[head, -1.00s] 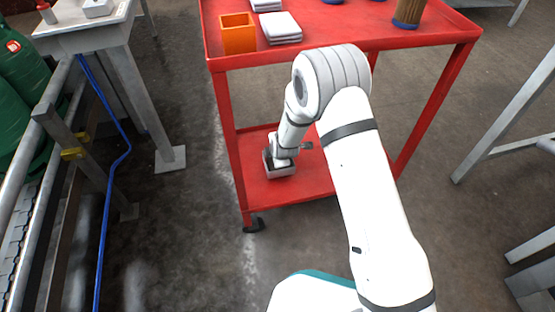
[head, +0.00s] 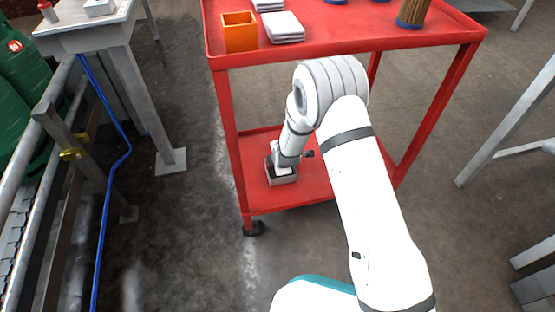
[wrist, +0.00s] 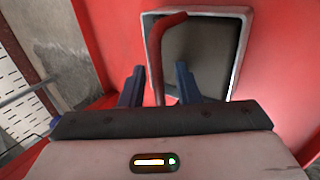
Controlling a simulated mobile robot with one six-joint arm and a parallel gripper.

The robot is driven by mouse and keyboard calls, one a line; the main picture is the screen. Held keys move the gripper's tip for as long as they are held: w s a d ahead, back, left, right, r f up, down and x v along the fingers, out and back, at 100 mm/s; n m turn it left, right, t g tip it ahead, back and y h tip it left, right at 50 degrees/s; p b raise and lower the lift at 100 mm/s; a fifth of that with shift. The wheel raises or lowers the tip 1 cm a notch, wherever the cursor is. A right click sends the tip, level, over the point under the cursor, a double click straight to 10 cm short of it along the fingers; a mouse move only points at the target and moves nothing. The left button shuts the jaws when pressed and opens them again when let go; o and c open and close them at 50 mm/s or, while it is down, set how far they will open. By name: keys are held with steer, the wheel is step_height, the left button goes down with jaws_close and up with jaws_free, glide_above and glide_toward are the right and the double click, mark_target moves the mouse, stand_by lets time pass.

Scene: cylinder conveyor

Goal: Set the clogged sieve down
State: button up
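The sieve is most likely the grey rectangular box with a pale rim (head: 284,179) at the lower shelf of the red cart. In the wrist view its dark grey inside and pale rim (wrist: 237,60) show, with a red bar-like handle (wrist: 156,50) rising from it. My gripper (wrist: 158,78) has its two dark fingers spread on either side of the red handle, with a gap showing at each side. The box looks level and seems to rest on the shelf. Clogging cannot be made out. In the head view my arm partly hides the fingers.
The red cart's top shelf (head: 340,42) holds an orange box (head: 240,38), white stacked pads (head: 283,27) and a brown cylinder (head: 412,12). Bare lower shelf (head: 315,185) lies right of the box. A conveyor rail and a blue cable (head: 113,165) stand at left.

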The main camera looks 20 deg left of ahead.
steer(key=p+v, duration=0.5)
steer(key=v, duration=0.6)
steer(key=s+d+r+m+g+h, duration=0.25)
steer(key=d+r+m, duration=0.85)
steer(key=d+r, duration=0.6)
steer(key=s+d+r+m+g, duration=0.1)
steer(key=s+d+r+m, duration=0.4)
steer(key=s+d, duration=0.3)
steer(key=s+d+r+m+g+h, duration=0.1)
steer(key=s+d+r+m, duration=0.4)
steer(key=s, duration=0.6)
steer(key=d+m, duration=0.2)
steer(key=m, duration=0.1)
steer(key=shift+d+r, duration=0.15)
steer(key=shift+d, duration=0.25)
steer(key=shift+g, duration=0.25)
step_height(320, 180, up, 39)
steer(key=t+p, duration=0.1)
steer(key=p, duration=3.4)
steer(key=shift+s+d+f+t, duration=0.15)
steer(key=shift+d+f+t, duration=0.05)
steer(key=shift+f+t, duration=0.1)
